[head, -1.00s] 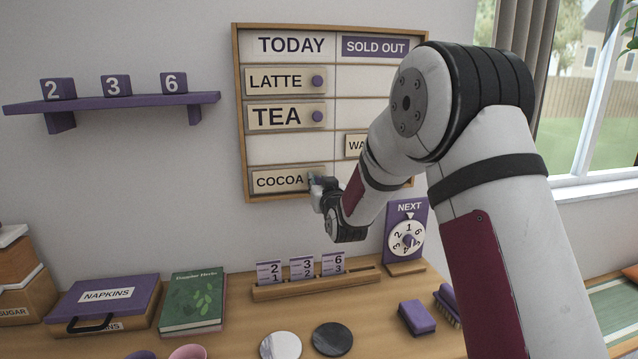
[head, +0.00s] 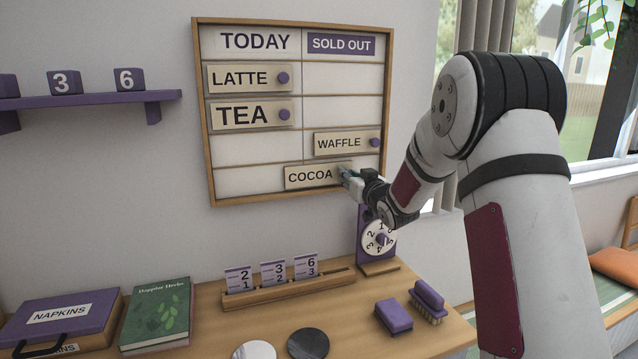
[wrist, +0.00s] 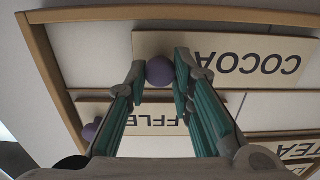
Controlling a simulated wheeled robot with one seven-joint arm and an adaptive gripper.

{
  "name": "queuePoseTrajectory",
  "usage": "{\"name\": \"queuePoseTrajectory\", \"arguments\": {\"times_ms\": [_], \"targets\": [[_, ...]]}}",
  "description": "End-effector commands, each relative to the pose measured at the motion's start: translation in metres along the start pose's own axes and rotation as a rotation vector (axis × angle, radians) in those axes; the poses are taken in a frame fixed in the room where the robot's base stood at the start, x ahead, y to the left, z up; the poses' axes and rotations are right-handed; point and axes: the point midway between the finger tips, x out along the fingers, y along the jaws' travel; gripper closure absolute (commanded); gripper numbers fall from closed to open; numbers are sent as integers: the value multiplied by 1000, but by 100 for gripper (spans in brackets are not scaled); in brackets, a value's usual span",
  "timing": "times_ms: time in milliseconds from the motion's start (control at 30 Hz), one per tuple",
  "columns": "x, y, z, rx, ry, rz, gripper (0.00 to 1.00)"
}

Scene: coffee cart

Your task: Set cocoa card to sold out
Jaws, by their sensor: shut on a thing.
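The cocoa card (head: 311,177) is a cream plate in the bottom row of the menu board (head: 202,130). It straddles the line between the TODAY column and the SOLD OUT column (head: 341,44). My gripper (head: 345,174) is shut on the card's purple knob at its right end. In the wrist view the fingers (wrist: 160,75) sit either side of the purple knob, with the cocoa card (wrist: 225,57) upside down behind it. The waffle card (head: 338,143) is just above, in the SOLD OUT column.
The latte card (head: 240,78) and tea card (head: 240,115) are in the TODAY column. The bottom-right slot is free beyond my gripper. Below the board stand the NEXT dial (head: 379,239) and a number-card rack (head: 290,297).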

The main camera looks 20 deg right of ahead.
Motion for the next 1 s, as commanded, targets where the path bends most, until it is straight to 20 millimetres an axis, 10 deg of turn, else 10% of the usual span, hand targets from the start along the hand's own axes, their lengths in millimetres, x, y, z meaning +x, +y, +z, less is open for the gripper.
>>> {"name": "queuePoseTrajectory", "arguments": {"times_ms": [333, 900, 933, 1000], "targets": [[0, 73, 0, 0, 0, 2, 100], [0, 91, -1, 0, 1, 5, 100], [0, 91, -1, 0, 1, 5, 74], [0, 91, -1, 0, 1, 6, 58]]}}
